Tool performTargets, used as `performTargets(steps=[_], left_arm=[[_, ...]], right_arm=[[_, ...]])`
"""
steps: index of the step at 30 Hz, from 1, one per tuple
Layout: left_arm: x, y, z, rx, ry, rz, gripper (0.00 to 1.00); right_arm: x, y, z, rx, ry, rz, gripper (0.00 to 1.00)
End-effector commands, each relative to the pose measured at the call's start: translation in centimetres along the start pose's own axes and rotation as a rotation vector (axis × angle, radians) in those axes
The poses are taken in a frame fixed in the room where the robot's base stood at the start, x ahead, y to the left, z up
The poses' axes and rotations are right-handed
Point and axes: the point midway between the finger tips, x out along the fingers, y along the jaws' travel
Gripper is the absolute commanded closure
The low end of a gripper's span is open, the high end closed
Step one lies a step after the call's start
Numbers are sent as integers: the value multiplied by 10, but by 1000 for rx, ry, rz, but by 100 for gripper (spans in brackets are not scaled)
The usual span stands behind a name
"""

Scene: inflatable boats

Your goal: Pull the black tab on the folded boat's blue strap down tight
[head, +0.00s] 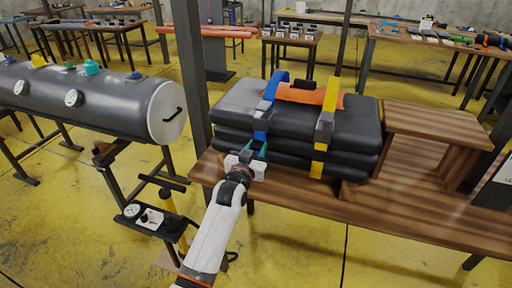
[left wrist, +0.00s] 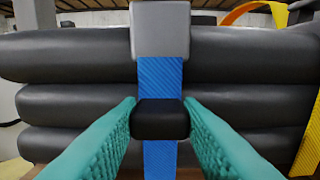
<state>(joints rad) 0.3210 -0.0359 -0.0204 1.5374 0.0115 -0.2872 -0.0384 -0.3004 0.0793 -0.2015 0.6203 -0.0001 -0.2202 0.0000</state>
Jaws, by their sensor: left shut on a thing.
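The folded boat (head: 345,131), a stack of black padded layers, lies on a wooden table. Its blue strap (head: 268,96) runs over the top and down the front. In the left wrist view the blue strap (left wrist: 160,76) comes out below a grey buckle (left wrist: 160,30), with the black tab (left wrist: 160,118) lower on it. My left gripper (head: 246,160) is at the boat's front; its teal fingers (left wrist: 160,120) are shut on the black tab, one on each side. The tab is level with the lower layers. My right gripper is not in view.
A yellow strap (head: 325,126) with a grey buckle and an orange roll (head: 312,96) are on the boat. The wooden table (head: 290,192) has a raised wooden block at right. A dark post stands left of the table. A grey cylinder (head: 90,100) lies on a stand at left.

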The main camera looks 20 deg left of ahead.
Motion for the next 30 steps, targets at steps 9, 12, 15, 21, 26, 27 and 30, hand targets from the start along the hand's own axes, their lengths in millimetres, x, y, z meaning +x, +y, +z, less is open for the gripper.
performTargets(steps=[9,12,15,21,26,27,30], left_arm=[[-1,0,-68,1,5,0,100],[-1,0,-70,1,5,0,100],[-1,0,-70,1,6,0,100],[-1,0,-70,1,8,0,58],[-1,0,-69,1,5,0,45],[-1,0,-68,1,5,0,45],[-1,0,-68,0,4,0,45]], right_arm=[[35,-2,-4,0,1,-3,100],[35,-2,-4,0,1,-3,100],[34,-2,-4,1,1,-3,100],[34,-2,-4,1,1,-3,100],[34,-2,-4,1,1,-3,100],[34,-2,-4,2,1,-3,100],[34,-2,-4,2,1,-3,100]])
